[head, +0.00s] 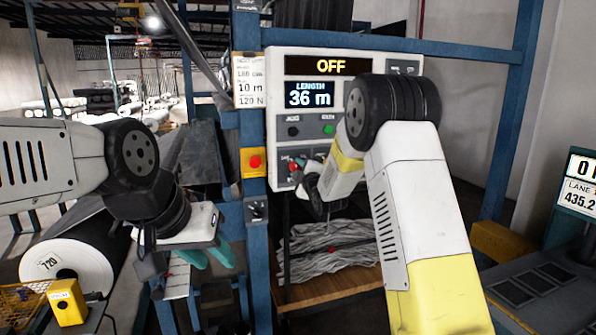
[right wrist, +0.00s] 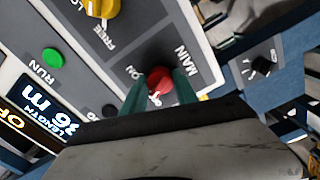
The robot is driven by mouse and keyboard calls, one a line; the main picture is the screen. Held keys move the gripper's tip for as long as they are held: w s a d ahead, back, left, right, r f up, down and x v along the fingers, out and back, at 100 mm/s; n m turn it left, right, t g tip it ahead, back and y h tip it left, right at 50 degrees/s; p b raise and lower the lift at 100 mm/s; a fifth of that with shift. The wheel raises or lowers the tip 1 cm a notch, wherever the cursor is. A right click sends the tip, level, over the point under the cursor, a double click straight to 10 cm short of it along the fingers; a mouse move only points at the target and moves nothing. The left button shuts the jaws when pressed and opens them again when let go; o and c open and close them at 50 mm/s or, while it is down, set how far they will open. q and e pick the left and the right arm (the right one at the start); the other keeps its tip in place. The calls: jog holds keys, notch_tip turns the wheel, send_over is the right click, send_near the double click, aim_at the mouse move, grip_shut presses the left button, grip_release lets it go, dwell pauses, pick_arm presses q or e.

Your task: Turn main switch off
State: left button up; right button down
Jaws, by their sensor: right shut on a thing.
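The main switch is a red knob (right wrist: 160,79) on the grey control panel, beside the printed words MAIN and ON in the right wrist view. My right gripper (right wrist: 158,93) is shut on this knob, with one teal finger on each side. In the head view the red of the switch (head: 293,167) shows at the panel's lower left, with my right gripper (head: 306,178) against it. The switch's exact angle is hard to read. The upper display (head: 330,66) reads OFF. My left gripper (head: 206,256) is open and empty, away from the panel at the lower left.
A green RUN button (right wrist: 53,58) and a yellow knob (right wrist: 101,7) are near the switch. A large roll (head: 68,262) lies at left.

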jog(key=shift+n, duration=2)
jog(key=c, duration=0.9)
grip_release()
jog(key=shift+c, duration=0.2)
jog(key=v, duration=0.8)
